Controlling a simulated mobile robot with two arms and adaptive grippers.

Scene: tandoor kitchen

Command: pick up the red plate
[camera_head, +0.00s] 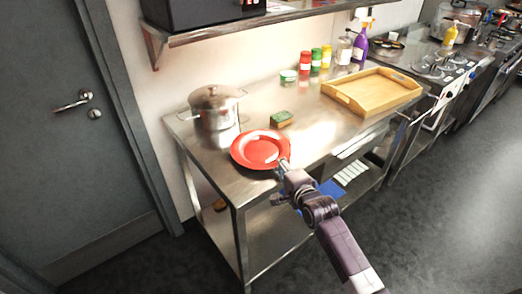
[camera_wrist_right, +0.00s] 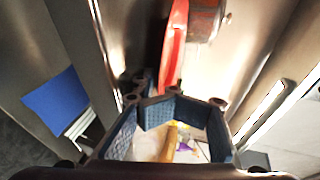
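The red plate (camera_head: 258,148) lies face up on the steel table, near its front edge. My right gripper (camera_head: 284,166) is at the plate's front right rim in the head view. In the right wrist view the red plate (camera_wrist_right: 174,45) shows edge-on, just beyond the fingertips of my right gripper (camera_wrist_right: 172,108). The finger pads stand apart with a clear gap between them. Whether a finger touches the rim cannot be told. My left gripper is not in view.
A steel pot (camera_head: 215,108) stands behind left of the plate, and a green-topped sponge (camera_head: 281,119) lies behind it. A wooden tray (camera_head: 345,98), small jars and a purple spray bottle (camera_head: 360,46) are further right. A wall shelf (camera_head: 230,27) hangs above the table.

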